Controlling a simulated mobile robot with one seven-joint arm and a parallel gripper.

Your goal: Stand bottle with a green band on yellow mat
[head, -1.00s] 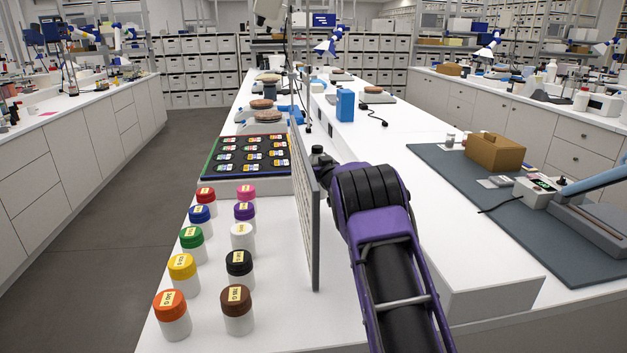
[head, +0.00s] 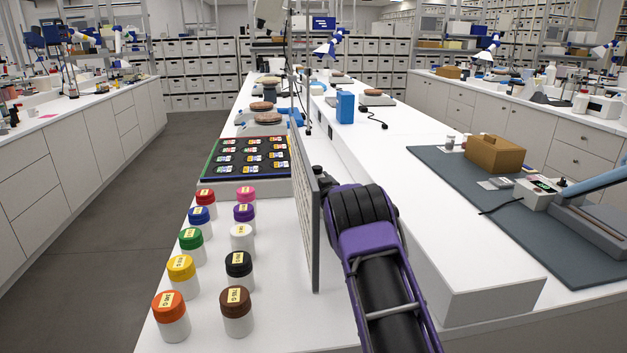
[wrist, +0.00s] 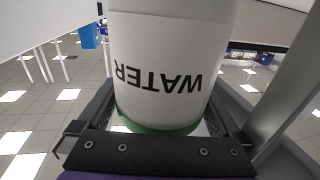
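The bottle (wrist: 168,50) fills the middle of the wrist view. It is white, with the word WATER upside down in the picture and a green band (wrist: 150,125) at the lower end. My gripper (wrist: 163,112) has a finger close against each side of the bottle and is shut on it. In the head view the bottle and my fingertips are hidden behind my arm and the upright panel. I see no yellow mat in either view.
The thin grey upright panel (head: 306,215) stands left of my arm. Several pigment jars with coloured lids (head: 170,317) stand left of the panel, before a dark jar board (head: 248,155). A blue box (head: 345,107) stands farther back. The raised white bench (head: 440,240) right of my arm is clear.

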